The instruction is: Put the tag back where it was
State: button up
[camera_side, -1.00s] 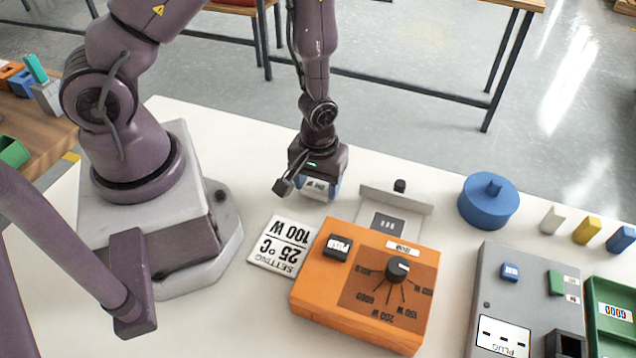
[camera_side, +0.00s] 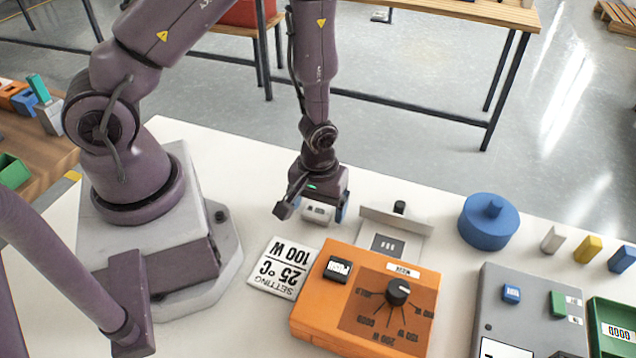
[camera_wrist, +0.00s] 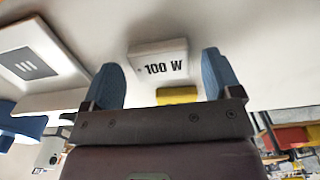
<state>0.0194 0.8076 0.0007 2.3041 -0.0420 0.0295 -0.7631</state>
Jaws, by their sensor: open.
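The tag (camera_side: 317,212) is a small white block under my gripper (camera_side: 316,207) in the side view. The wrist view shows the tag (camera_wrist: 158,58) with "100 W" on its face, between and beyond the two blue fingertips of my gripper (camera_wrist: 168,78). The fingers are open, with a visible gap on each side of the tag. The tag appears to rest on the white table, behind the setting card (camera_side: 281,267), which reads "25 °C 100 W". The tag's underside is hidden.
The orange box (camera_side: 340,318) with a dial stands in front of the tag. A grey plate with an upright rail (camera_side: 395,222) is close on the right. A blue round lid (camera_side: 488,225), small blocks (camera_side: 587,250) and a grey box (camera_side: 530,275) stand farther right.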

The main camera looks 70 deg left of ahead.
notch_tip(320, 180, up, 11)
notch_tip(320, 180, up, 12)
jog(key=m+t, duration=0.3)
jog(key=m, duration=0.1)
send_over(318, 210)
jog(key=s+r+m+t, duration=0.2)
jog(key=s+r+m, duration=0.3)
jog(key=r, duration=0.6)
jog(key=shift+s+a+r+t, duration=0.15)
jog(key=shift+s+a+t, duration=0.15)
jog(key=shift+s, duration=1)
